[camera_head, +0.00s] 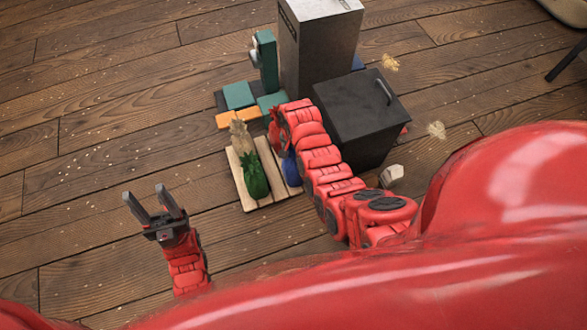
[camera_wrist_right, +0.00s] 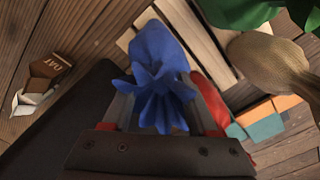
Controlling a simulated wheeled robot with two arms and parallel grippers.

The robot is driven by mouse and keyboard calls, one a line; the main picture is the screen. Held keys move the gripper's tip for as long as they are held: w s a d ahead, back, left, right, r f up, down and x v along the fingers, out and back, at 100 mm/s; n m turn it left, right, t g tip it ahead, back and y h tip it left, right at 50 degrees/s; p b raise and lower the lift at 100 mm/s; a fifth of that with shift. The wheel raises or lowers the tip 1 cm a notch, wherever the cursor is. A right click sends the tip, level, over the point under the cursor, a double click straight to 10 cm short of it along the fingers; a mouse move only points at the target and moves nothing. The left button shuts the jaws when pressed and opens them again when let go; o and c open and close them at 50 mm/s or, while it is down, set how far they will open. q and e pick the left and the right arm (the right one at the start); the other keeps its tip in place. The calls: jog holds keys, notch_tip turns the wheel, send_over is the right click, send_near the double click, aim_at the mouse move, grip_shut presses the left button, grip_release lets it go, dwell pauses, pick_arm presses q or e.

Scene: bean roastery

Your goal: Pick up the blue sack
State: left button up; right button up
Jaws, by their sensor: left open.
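The blue sack (camera_wrist_right: 158,50) has a frilled, tied top and shows in the right wrist view between the two grey fingers of my right gripper (camera_wrist_right: 160,98). The fingers stand wide apart, one on each side of its frilled top. In the head view, only part of the blue sack (camera_head: 291,171) shows beside my right arm, over the right side of the wooden pallet (camera_head: 252,203). The arm hides the right gripper there. My left gripper (camera_head: 153,196) is open and empty over the floor, left of the pallet.
A green sack (camera_head: 254,180) and a beige sack (camera_head: 240,137) stand on the pallet; a red sack (camera_head: 274,130) is beside my arm. A dark cabinet (camera_head: 360,115) and tall grey box (camera_head: 320,50) stand behind. The floor at left is clear.

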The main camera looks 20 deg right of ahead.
grip_shut()
dwell(1.1)
